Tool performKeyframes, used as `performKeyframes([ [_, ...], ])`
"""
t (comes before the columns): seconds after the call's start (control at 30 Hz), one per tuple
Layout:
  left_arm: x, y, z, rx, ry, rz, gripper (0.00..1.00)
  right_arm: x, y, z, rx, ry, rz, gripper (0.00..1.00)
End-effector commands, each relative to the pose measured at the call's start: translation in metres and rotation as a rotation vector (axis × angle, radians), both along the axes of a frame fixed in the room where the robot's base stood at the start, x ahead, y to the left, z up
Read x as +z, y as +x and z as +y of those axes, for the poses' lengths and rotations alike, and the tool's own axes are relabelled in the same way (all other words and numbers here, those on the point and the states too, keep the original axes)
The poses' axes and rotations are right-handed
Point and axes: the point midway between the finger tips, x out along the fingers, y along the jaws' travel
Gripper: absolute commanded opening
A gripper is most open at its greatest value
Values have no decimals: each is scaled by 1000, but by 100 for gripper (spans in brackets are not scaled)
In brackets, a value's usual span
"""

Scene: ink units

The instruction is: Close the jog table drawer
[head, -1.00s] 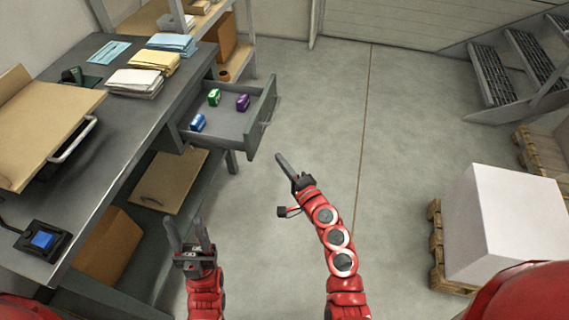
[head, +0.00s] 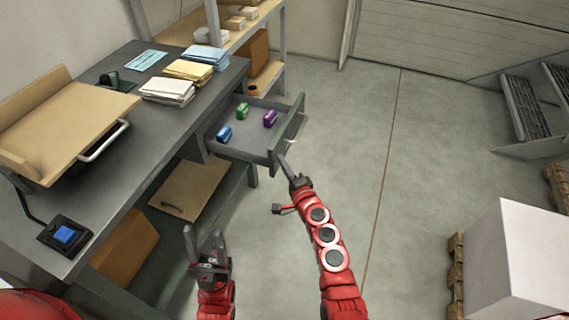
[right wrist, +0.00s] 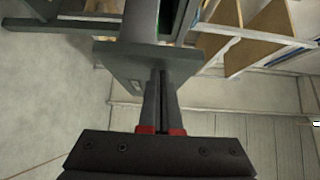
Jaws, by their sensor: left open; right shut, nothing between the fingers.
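The jog table (head: 150,110) runs along the left of the head view. Its drawer (head: 245,148) stands pulled out to the right, with its front panel (head: 291,128) and a small handle facing away from the table. A blue unit (head: 223,134), a green unit (head: 242,111) and a purple unit (head: 270,118) lie inside. My right gripper (head: 283,160) is shut and empty, its tip close by the near end of the front panel. In the right wrist view the shut fingers (right wrist: 162,85) overlap the front panel (right wrist: 125,62); I cannot tell whether they touch. My left gripper (head: 203,236) is open and empty, below the drawer in the picture.
Paper stacks (head: 188,70), a wooden tray (head: 65,125) and a blue-buttoned box (head: 66,235) are on the tabletop. A shelf (head: 262,75) stands behind the drawer. A white block (head: 520,260) on a pallet is at right. The floor between is clear.

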Motion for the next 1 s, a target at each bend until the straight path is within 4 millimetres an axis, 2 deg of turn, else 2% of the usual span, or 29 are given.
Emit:
performKeyframes([
  [0.17,-3,0,0,0,0,0,50,0,2,7,1,0,-1,0],
  [0.37,-15,0,0,0,0,0,50,-4,11,35,4,3,1,0],
  [0.57,-38,0,0,0,0,0,50,-6,26,84,7,3,0,0],
  [0.8,-76,0,0,0,0,0,50,-7,47,146,6,0,-3,0],
  [1.0,-104,0,0,0,0,0,50,-5,59,183,6,-2,-5,0],
])
